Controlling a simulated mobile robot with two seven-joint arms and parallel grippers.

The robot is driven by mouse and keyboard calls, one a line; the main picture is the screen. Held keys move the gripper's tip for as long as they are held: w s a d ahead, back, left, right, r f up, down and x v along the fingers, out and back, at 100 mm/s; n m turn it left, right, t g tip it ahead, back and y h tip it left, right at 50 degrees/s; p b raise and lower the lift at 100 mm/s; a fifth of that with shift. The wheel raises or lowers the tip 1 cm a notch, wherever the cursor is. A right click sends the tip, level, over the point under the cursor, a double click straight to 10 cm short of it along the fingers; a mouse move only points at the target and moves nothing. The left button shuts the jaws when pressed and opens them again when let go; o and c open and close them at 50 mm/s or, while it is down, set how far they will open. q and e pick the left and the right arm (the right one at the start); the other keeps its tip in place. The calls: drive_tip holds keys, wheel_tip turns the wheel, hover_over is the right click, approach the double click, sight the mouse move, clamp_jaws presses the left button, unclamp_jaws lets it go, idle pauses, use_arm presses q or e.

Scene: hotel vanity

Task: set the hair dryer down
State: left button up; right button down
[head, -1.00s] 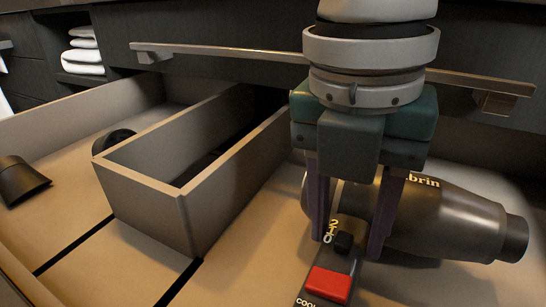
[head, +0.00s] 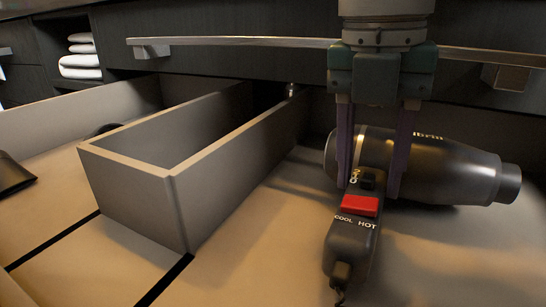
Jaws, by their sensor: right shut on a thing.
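The hair dryer (head: 440,165) is black, with its nozzle pointing right and its handle toward me. The handle carries a red button, the words COOL and HOT, and a cord at its end. It is in the right part of the open drawer (head: 270,255), low over or on the drawer floor; I cannot tell if it touches. My right gripper (head: 376,185) points down from above, with its purple fingers shut on the hair dryer where the handle meets the barrel. My left gripper is not in view.
A grey open-topped box (head: 130,202) stands in the drawer, left of the hair dryer. A black object (head: 12,175) lies at the far left. The drawer front with a long metal handle (head: 240,42) is behind. White towels (head: 80,66) sit on a shelf. Floor between box and dryer is clear.

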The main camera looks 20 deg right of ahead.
drive_tip(key=shift+d+f+p, duration=0.1)
drive_tip(key=shift+f+p, duration=0.35)
drive_tip(key=shift+f, duration=0.1)
drive_tip(key=shift+c, duration=1.8)
unclamp_jaws()
drive_tip(key=shift+f, duration=0.2)
drive_tip(key=shift+d, duration=0.1)
drive_tip(key=shift+w+r+b, duration=0.1)
drive_tip(key=shift+r+b, duration=0.25)
drive_tip(key=shift+b, duration=0.3)
wheel_tip(320, 180, up, 13)
drive_tip(key=a+p, duration=0.1)
drive_tip(key=p, duration=0.7)
drive_tip(key=shift+a, duration=0.25)
drive_tip(key=shift+f, duration=0.1)
